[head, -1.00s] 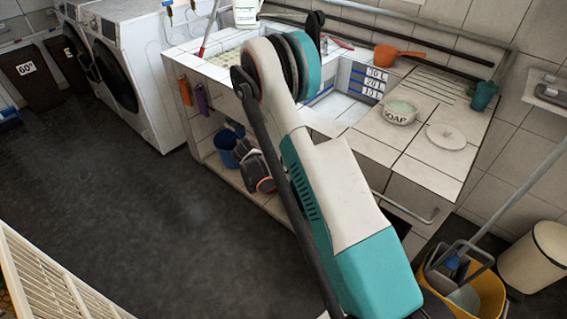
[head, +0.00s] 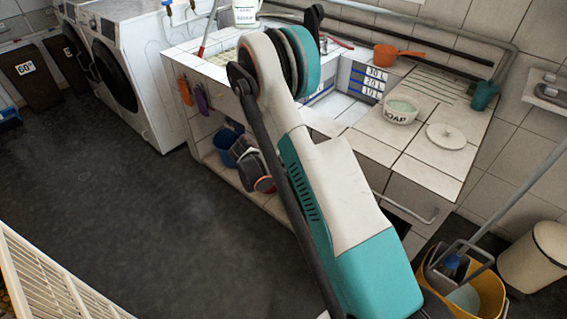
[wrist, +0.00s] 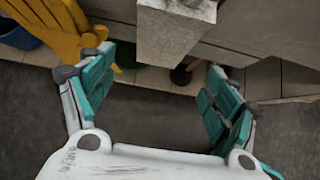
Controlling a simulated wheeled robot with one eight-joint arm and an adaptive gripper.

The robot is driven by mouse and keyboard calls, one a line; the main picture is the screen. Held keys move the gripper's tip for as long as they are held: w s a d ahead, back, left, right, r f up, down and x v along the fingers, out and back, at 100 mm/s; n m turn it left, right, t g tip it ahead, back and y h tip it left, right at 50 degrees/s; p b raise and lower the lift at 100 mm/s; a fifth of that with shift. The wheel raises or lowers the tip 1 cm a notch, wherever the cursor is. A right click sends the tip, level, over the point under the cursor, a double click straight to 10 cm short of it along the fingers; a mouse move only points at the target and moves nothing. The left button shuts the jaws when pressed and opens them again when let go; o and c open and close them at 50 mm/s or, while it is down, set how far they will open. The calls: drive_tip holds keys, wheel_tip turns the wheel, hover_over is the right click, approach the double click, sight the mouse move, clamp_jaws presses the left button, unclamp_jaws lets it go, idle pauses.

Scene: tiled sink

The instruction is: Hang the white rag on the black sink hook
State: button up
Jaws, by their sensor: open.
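My gripper (wrist: 155,95) shows in the wrist view with its teal fingers wide apart and nothing between the pads. A pale grey-white, flat-faced piece (wrist: 178,30) hangs at the top centre of that view, ahead of the fingers and apart from them. It may be the white rag, but I cannot tell for sure. No black hook can be made out clearly in either view. In the head view my arm covers part of the sink front, and my fingers cannot be made out there.
A yellow glove-like thing (wrist: 60,25) is close to the left finger. A blue bucket (head: 226,140) stands under the tiled sink counter (head: 375,150). A soap bowl (head: 400,111) and an orange scoop (head: 388,55) are on top. A yellow mop bucket (head: 490,297) stands at right.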

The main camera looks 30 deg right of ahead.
drive_tip(key=s+a+r+m+t+y, duration=0.1)
drive_tip(key=s+a+r+m, duration=0.3)
drive_tip(key=r, duration=0.5)
drive_tip(key=s+a+r+m+y, duration=0.25)
drive_tip(key=s+a+r, duration=0.2)
drive_tip(key=r, duration=0.45)
drive_tip(key=s+a+r+m+t+y, duration=0.1)
drive_tip(key=s+a+r+m, duration=0.3)
drive_tip(key=r, duration=0.5)
drive_tip(key=s+a+r+m+t+y, duration=0.1)
drive_tip(key=s+a+r+m, duration=0.1)
drive_tip(key=s+m, duration=0.3)
drive_tip(key=s+a+r+m+t+y, duration=0.1)
drive_tip(key=s+m, duration=0.5)
drive_tip(key=s, duration=0.7)
drive_tip(key=shift+a+r+y, duration=0.75)
drive_tip(key=shift+a+r, duration=0.4)
drive_tip(key=shift+r, duration=0.1)
drive_tip(key=shift+m, duration=0.25)
drive_tip(key=shift+c, duration=0.2)
